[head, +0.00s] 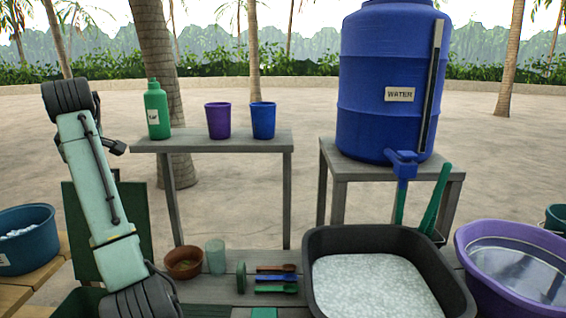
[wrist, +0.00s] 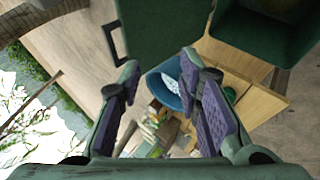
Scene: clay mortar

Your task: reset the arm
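My arm (head: 100,190) stands raised at the left of the head view, with a pale green link between dark joints. My gripper (wrist: 160,72) shows in the wrist view with its two purple-padded fingers spread well apart. Nothing is held between them. Beyond the fingers, some distance away, is a blue tub (wrist: 168,84) with whitish contents. My gripper's fingers cannot be made out in the head view.
A black tray (head: 440,270) of white material, a purple water basin (head: 480,235), a terracotta bowl (head: 184,264) and small tools stand in front. Behind are a shelf (head: 225,144) with a green bottle (head: 157,110) and cups, and a blue water barrel (head: 385,60). A blue tub (head: 38,255) is left.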

